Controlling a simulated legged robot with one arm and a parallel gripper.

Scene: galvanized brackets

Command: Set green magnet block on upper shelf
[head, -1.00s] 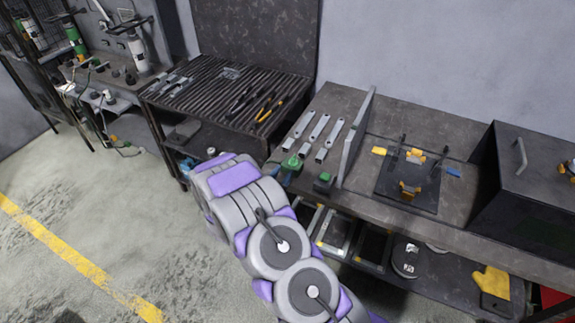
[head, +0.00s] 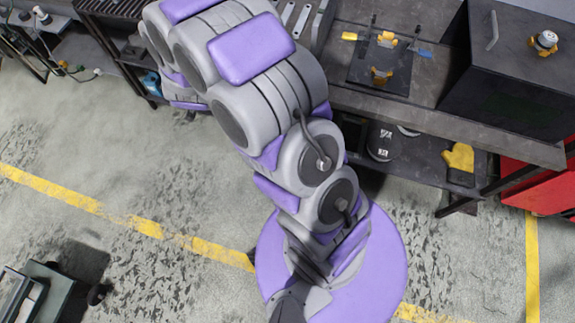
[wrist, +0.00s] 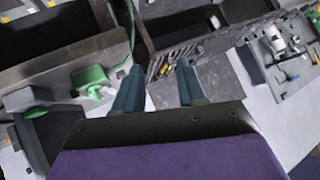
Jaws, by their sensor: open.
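My gripper (wrist: 158,66) is open and empty in the wrist view, its two blue-grey fingers apart. In the wrist view, a green block-like piece (wrist: 90,76) lies left of the left finger, with a pale green part beside it. I cannot tell which is the magnet block. In the head view my arm hides the gripper, and no green block shows there. The workbench top (head: 425,72) and its lower shelf (head: 415,165) show on the right.
A dark plate (head: 365,72) with small yellow fixtures lies on the bench. A black box (head: 500,75) stands right of it. A yellow glove (head: 459,158) hangs at the lower shelf. A red cabinet (head: 540,180) is at right. The slatted table (wrist: 185,55) shows beyond my fingers.

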